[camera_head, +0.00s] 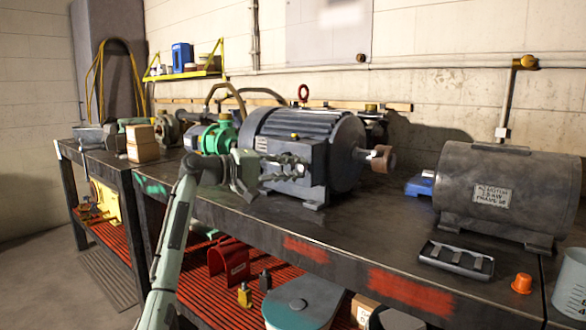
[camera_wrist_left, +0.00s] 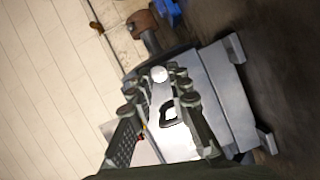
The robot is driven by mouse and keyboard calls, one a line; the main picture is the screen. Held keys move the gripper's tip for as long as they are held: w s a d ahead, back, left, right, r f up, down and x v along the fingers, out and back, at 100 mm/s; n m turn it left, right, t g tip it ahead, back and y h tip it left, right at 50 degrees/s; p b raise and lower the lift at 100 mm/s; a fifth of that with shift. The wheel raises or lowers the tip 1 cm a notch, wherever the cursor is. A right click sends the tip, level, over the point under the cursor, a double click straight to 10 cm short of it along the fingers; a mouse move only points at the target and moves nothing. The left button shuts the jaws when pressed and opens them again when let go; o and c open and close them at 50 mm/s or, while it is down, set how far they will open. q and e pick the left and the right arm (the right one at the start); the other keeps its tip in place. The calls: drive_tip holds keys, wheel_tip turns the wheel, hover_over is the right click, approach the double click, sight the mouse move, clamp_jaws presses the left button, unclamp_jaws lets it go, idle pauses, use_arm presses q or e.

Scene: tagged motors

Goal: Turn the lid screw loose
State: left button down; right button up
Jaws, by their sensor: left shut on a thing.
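A large dark grey motor (camera_head: 335,150) with a finned body and a shaft end stands on the bench. My left gripper (camera_head: 300,166) reaches in from the left, in front of the motor's near side. The left wrist view shows its two fingers (camera_wrist_left: 157,82) on either side of a small bright round head, which I take to be the lid screw (camera_wrist_left: 159,74), on a pale grey lid or box (camera_wrist_left: 196,95). The gripper is shut on it. A dark ring-shaped part (camera_wrist_left: 172,113) lies below it. My right gripper is not in view.
A second grey motor (camera_head: 505,190) with a label stands at the right. A black tray (camera_head: 456,258) and an orange cap (camera_head: 521,283) lie in front of it. A green pump (camera_head: 215,137) stands left of my gripper. The bench top (camera_head: 385,225) between the motors is mostly clear.

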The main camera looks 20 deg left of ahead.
use_arm(q)
drive_tip(key=shift+d+r, duration=0.1)
drive_tip(key=shift+r, duration=0.1)
drive_tip(key=c, duration=1.4)
unclamp_jaws()
drive_tip(key=shift+w+d+f, duration=0.1)
drive_tip(key=shift+f, duration=0.05)
drive_tip(key=shift+s+a, duration=0.3)
drive_tip(key=shift+a, duration=0.1)
drive_tip(key=v, duration=1.1)
drive_tip(key=shift+s, duration=0.15)
